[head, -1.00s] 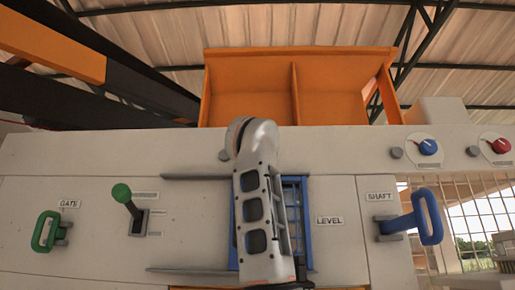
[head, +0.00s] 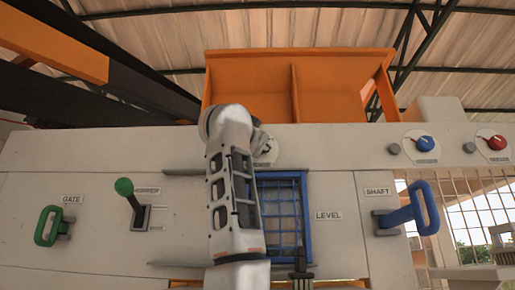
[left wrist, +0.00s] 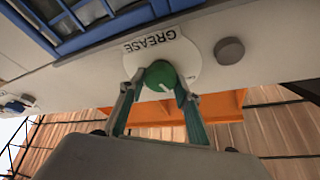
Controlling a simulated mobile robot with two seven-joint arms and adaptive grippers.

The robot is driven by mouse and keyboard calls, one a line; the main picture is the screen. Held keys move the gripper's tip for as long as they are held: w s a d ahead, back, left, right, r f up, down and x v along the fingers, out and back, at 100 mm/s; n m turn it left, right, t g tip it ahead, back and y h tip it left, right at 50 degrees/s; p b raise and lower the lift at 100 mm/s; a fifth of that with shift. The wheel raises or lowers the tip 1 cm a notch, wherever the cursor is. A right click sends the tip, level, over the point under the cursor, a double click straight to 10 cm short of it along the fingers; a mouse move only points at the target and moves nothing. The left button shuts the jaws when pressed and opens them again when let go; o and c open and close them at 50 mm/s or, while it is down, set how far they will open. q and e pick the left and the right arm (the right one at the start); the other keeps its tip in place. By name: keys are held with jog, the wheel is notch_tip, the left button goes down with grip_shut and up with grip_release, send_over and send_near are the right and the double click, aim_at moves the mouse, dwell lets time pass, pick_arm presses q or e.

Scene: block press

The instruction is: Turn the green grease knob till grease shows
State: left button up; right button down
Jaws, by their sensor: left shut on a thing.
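The green grease knob (left wrist: 161,75) shows in the left wrist view, on a white round plate (left wrist: 190,52) lettered GREASE, which appears upside down. A pale pointer line marks the knob's face. My left gripper (left wrist: 158,88) has one finger on each side of the knob and is shut on it. In the head view my left arm hides the knob and the gripper; only part of the round plate (head: 266,152) shows beside the arm. I see no grease around the knob.
A grey round button (left wrist: 229,50) is beside the grease plate. The panel also bears a blue-framed grid window (head: 307,225), a green-tipped lever (head: 124,187), a green handle (head: 47,225), a blue handle (head: 425,207), and blue (head: 426,143) and red (head: 497,142) knobs. An orange hopper (head: 250,75) rises above.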

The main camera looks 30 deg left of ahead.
pick_arm(q)
jog(key=m+g+h, duration=0.1)
jog(key=m, duration=0.4)
jog(key=m+g+h+p, duration=0.1)
jog(key=m, duration=0.3)
jog(key=m+g+h+p, duration=0.1)
jog(key=m+h, duration=0.1)
jog(key=m, duration=0.3)
jog(key=shift+r+m, duration=0.1)
jog(key=shift+m, duration=0.2)
pick_arm(e)
jog(key=shift+s+d+f+h, duration=0.1)
jog(key=shift+s+d+h, duration=0.1)
jog(key=shift+d, duration=0.35)
jog(key=shift+s+d+f+h, duration=0.1)
jog(key=shift+s+d, duration=0.1)
jog(key=shift+d, duration=0.3)
jog(key=shift+s+f, duration=0.15)
jog(key=shift+f, duration=0.05)
pick_arm(q)
jog(key=o, duration=1.1)
pick_arm(e)
jog(key=shift+a+r, duration=0.1)
jog(key=shift+r, duration=0.1)
